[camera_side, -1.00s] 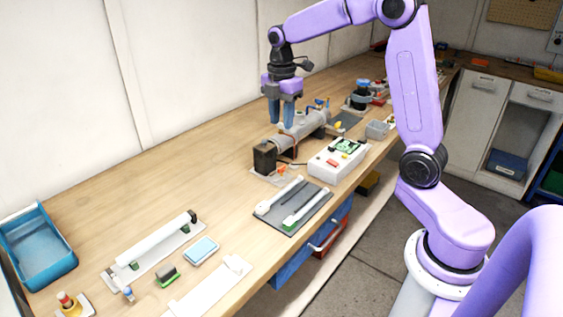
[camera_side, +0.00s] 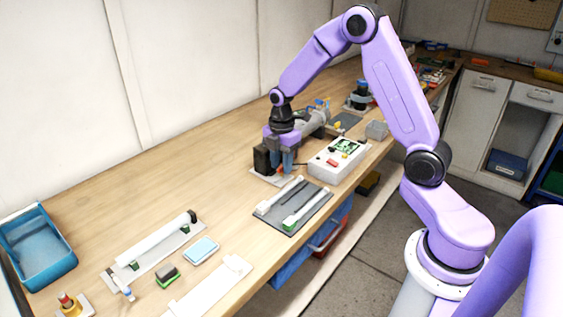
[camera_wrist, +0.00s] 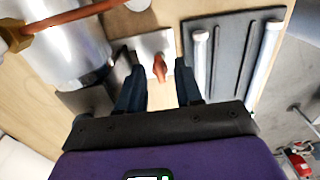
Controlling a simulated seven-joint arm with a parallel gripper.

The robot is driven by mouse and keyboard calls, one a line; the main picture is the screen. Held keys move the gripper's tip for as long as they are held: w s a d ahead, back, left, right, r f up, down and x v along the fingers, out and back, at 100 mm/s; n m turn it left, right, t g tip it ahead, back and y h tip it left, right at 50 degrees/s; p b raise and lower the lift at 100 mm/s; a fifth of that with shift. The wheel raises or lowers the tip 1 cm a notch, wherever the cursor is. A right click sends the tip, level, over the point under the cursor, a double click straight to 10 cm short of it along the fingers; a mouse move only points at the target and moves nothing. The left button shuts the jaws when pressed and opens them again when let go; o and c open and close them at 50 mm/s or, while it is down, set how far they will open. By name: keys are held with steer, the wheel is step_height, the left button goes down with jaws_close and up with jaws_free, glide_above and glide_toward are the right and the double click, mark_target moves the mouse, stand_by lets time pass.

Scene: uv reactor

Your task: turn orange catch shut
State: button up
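The orange catch (camera_wrist: 160,68) is a small lever on a white plate (camera_wrist: 153,45), with its long side running roughly up and down in the wrist view. My gripper (camera_wrist: 156,72) is open, with one dark blue finger on each side of the catch and visible gaps between. In the side view my gripper (camera_side: 288,170) points down, low over the same white plate (camera_side: 263,178), beside the black end block (camera_side: 262,158) of the grey cylinder. There the fingers mostly hide the catch. I cannot tell how far the fingertips are above the plate.
The metal cylinder (camera_wrist: 65,45) and an orange-brown rod (camera_wrist: 75,15) lie close on the left in the wrist view. A dark panel with two white tubes (camera_side: 290,208) and a white control box (camera_side: 338,160) stand nearby.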

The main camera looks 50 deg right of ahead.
jaws_close()
steer(key=shift+m, duration=0.4)
steer(key=m, duration=0.8)
steer(key=shift+m, duration=0.3)
steer(key=m, duration=0.4)
steer(key=shift+m, duration=2.2)
